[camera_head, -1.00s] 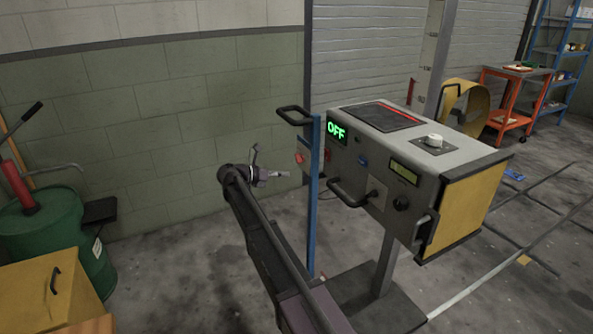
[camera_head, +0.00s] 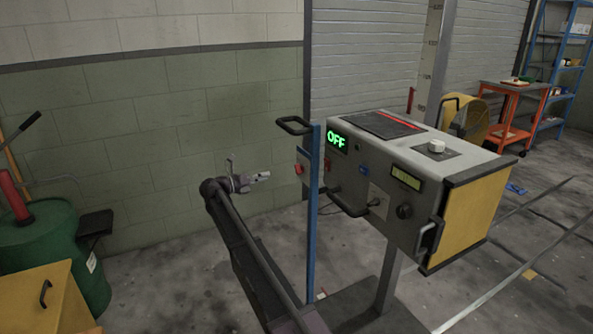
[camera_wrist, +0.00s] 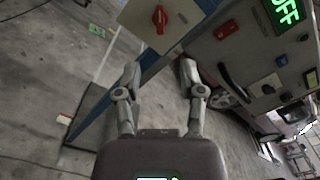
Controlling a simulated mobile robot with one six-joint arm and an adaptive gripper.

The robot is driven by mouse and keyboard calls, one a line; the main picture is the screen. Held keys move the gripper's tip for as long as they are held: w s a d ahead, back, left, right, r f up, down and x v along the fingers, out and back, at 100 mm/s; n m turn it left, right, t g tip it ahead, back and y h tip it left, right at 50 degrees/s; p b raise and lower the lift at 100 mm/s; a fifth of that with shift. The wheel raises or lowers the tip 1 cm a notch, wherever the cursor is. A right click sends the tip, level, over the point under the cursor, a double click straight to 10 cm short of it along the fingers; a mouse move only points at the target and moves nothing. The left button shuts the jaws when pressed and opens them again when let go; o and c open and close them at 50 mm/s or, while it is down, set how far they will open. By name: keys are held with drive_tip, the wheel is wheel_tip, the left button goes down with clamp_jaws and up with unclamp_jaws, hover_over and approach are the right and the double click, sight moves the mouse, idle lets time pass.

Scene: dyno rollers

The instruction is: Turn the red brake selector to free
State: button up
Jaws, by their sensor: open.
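The red brake selector (camera_head: 298,169) sits on a pale plate left of the blue post in the head view. In the wrist view the red selector (camera_wrist: 159,18) shows near the top, its handle roughly upright in the picture, on a cream plate (camera_wrist: 183,12). I cannot read any marks around it. My gripper (camera_head: 264,176) is left of the selector in the head view, apart from it. In the wrist view my gripper (camera_wrist: 160,69) is open and empty, its fingers spread below the selector.
The blue post (camera_head: 312,230) stands in front of the grey console (camera_head: 350,185), whose display (camera_head: 338,140) reads OFF. A black handle (camera_head: 294,125) tops the post. A green drum (camera_head: 60,240) and yellow cabinet (camera_head: 45,300) stand at the left. The floor between is clear.

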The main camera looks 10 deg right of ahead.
sight(297, 166)
drive_tip(key=x, duration=1.3)
drive_tip(key=shift+d+f, duration=0.1)
drive_tip(key=shift+d, duration=0.1)
clamp_jaws()
